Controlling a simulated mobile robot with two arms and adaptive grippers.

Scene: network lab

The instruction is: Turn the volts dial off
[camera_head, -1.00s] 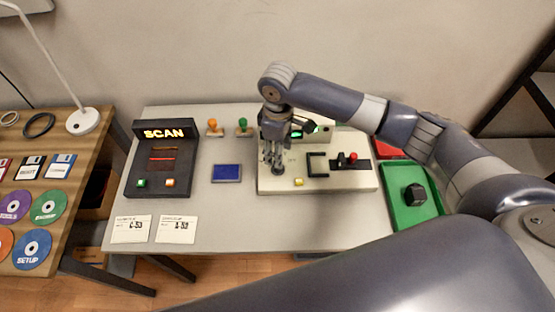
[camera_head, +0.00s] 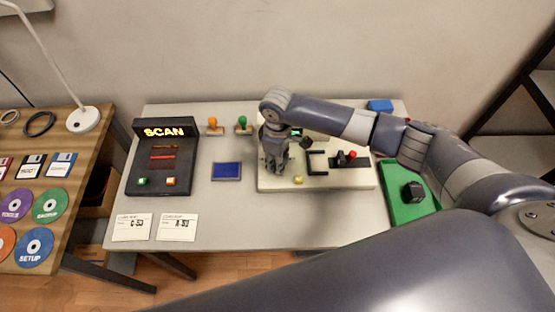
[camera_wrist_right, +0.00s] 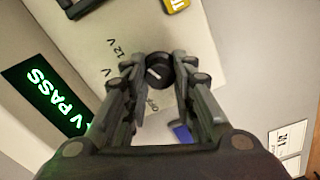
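The volts dial (camera_wrist_right: 158,70) is a round black knob with a white mark on the pale panel. In the right wrist view it sits between the fingertips of my right gripper (camera_wrist_right: 160,66), which touch or nearly touch both sides. Printed labels surround it: "12 V", a partly covered "V" label, and "OFF" (camera_wrist_right: 152,105) on the side nearer the palm. Which label the mark points to is hard to tell. In the head view my right gripper (camera_head: 275,165) reaches down onto the panel's left part and hides the dial. My left gripper is out of view.
A green-lit display (camera_wrist_right: 45,95) reads "V PASS", partly cut off. The panel (camera_head: 330,182) also has a yellow button (camera_head: 298,180) and a red-knobbed lever (camera_head: 351,155). A SCAN box (camera_head: 163,165), two stamps and a blue pad (camera_head: 227,171) stand left. A green tray (camera_head: 400,208) is right.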

